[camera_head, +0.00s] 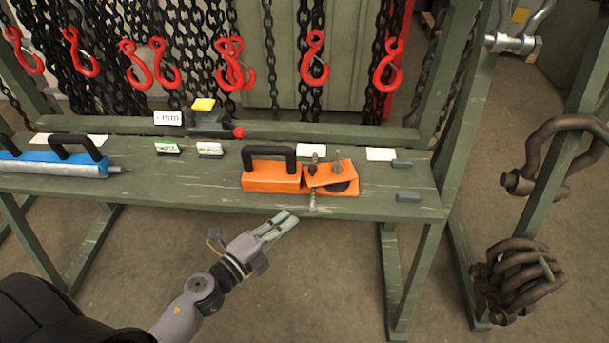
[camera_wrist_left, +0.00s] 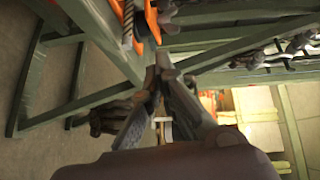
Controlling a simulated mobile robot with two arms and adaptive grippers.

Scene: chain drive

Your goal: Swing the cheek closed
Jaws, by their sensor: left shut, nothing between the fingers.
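An orange device with a black handle (camera_head: 270,178) sits on the green bench near its front edge. At its right end is an orange cheek plate (camera_head: 331,174), tilted, with a dark round part showing under it and small metal pins on top. A small metal pin or lever (camera_head: 313,200) hangs at the bench's front edge below it. My left gripper (camera_head: 285,222) is shut and empty, in front of the bench edge, below and left of the cheek. In the left wrist view its fingers (camera_wrist_left: 160,75) meet, and a part of the orange device (camera_wrist_left: 152,22) shows at the top. My right gripper is not in view.
The green bench (camera_head: 215,196) also holds a blue tool (camera_head: 60,160), small labels, grey blocks (camera_head: 408,197) and a yellow-topped device (camera_head: 205,118). Red hooks (camera_head: 315,60) hang on chains behind. Brown shackles (camera_head: 518,275) hang on the rack at right.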

